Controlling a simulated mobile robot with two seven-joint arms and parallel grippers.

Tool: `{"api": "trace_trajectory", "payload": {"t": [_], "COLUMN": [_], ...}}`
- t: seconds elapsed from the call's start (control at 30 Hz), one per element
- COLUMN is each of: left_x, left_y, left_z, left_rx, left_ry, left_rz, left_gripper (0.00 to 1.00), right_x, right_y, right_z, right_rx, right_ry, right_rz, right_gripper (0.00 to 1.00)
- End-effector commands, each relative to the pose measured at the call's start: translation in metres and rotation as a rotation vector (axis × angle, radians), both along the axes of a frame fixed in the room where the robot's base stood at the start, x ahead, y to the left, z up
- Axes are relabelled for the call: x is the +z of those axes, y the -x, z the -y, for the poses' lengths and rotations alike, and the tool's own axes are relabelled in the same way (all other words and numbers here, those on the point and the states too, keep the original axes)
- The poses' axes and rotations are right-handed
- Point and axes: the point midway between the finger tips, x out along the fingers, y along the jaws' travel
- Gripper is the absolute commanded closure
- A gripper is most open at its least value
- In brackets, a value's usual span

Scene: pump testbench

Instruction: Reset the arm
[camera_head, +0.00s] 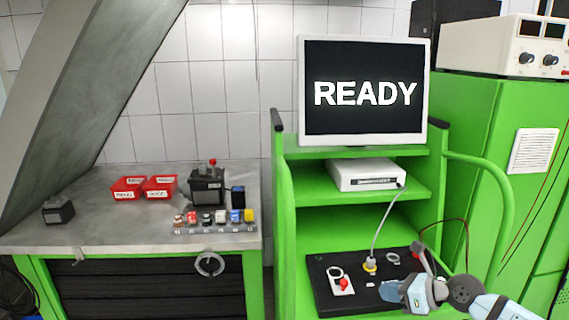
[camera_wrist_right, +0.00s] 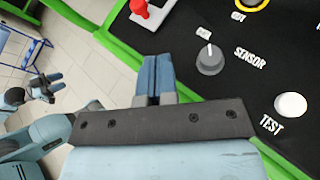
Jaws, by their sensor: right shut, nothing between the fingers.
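My right gripper (camera_head: 386,289) hangs over the front right of the black control panel (camera_head: 325,298), on the green test bench. In the right wrist view its blue-grey fingers (camera_wrist_right: 155,78) are pressed together with nothing between them. They are beside the grey sensor knob (camera_wrist_right: 210,60) and apart from it, as far as I can tell. A white test button (camera_wrist_right: 291,105) sits to the right. My left gripper (camera_wrist_right: 42,88) shows small at the left of the wrist view, over the floor; its jaw opening is unclear. It is outside the head view.
A monitor (camera_head: 364,92) reading READY stands on the green rack (camera_head: 283,210). A white box (camera_head: 366,175) is on the shelf below. Left is a grey workbench (camera_head: 100,218) with red bins (camera_head: 128,188), a pump-like black device (camera_head: 207,187) and a row of small parts. A cable rises from the panel.

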Motion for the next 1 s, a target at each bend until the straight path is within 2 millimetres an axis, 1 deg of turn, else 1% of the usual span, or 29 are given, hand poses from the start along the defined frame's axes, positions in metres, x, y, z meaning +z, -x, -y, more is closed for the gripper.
{"api": "trace_trajectory", "payload": {"t": [0.03,0.1,0.17,0.2,0.27,0.3,0.37,0.4,0.47,0.5,0.57,0.6,0.67,0.7,0.73,0.8,0.87,0.9,1.0], "left_x": [0.010,0.016,0.021,0.025,0.030,0.033,0.038,0.041,0.046,0.049,0.054,0.057,0.062,0.065,0.067,0.071,0.073,0.074,0.075], "left_y": [0.000,0.000,0.000,0.000,0.000,0.000,0.000,0.001,0.001,0.001,0.001,0.001,0.001,0.001,0.001,0.001,0.001,0.001,0.002], "left_z": [0.000,-0.001,-0.002,-0.002,-0.003,-0.003,-0.003,-0.003,-0.003,-0.004,-0.004,-0.004,-0.004,-0.004,-0.004,-0.004,-0.004,-0.004,-0.004], "left_rx": [0.000,0.001,0.002,0.002,0.003,0.003,0.003,0.004,0.003,0.004,0.003,0.004,0.004,0.004,0.004,0.005,0.005,0.005,0.005], "left_ry": [-0.001,-0.002,-0.003,-0.004,-0.005,-0.006,-0.006,-0.007,-0.008,-0.009,-0.009,-0.010,-0.009,-0.009,-0.010,-0.010,-0.010,-0.010,-0.010], "left_rz": [0.000,0.002,0.002,0.002,0.002,0.002,0.002,0.002,0.001,0.001,0.002,0.003,0.004,0.005,0.006,0.007,0.008,0.008,0.008], "left_gripper": [0.57,0.57,0.57,0.57,0.57,0.57,0.57,0.57,0.57,0.57,0.57,0.57,0.57,0.57,0.57,0.57,0.57,0.57,0.57], "right_x": [-0.003,-0.005,-0.005,-0.006,-0.008,-0.011,-0.018,-0.024,-0.036,-0.046,-0.062,-0.074,-0.092,-0.103,-0.112,-0.127,-0.136,-0.141,-0.149], "right_y": [0.019,0.039,0.055,0.066,0.080,0.089,0.103,0.113,0.129,0.141,0.161,0.177,0.201,0.218,0.231,0.258,0.278,0.288,0.305], "right_z": [-0.028,-0.055,-0.072,-0.081,-0.089,-0.091,-0.092,-0.091,-0.087,-0.083,-0.078,-0.073,-0.068,-0.066,-0.064,-0.061,-0.060,-0.060,-0.060], "right_rx": [-0.019,-0.072,-0.131,-0.179,-0.261,-0.322,-0.425,-0.502,-0.625,-0.713,-0.854,-0.954,-1.103,-1.198,-1.267,-1.410,-1.507,1.544,1.524], "right_ry": [-0.163,-0.394,-0.589,-0.713,-0.898,-1.017,-1.191,-1.304,-1.464,-1.569,-1.718,-1.811,-1.939,-2.014,-2.065,-2.162,-2.225,2.234,2.140], "right_rz": [-0.075,-0.183,-0.285,-0.358,-0.468,-0.545,-0.663,-0.742,-0.862,-0.945,-1.065,-1.143,-1.256,-1.326,-1.372,-1.467,-1.530,1.547,1.499], "right_gripper": [1.00,1.00,1.00,1.00,1.00,1.00,1.00,1.00,1.00,1.00,1.00,1.00,1.00,1.00,1.00,1.00,1.00,1.00,1.00]}}
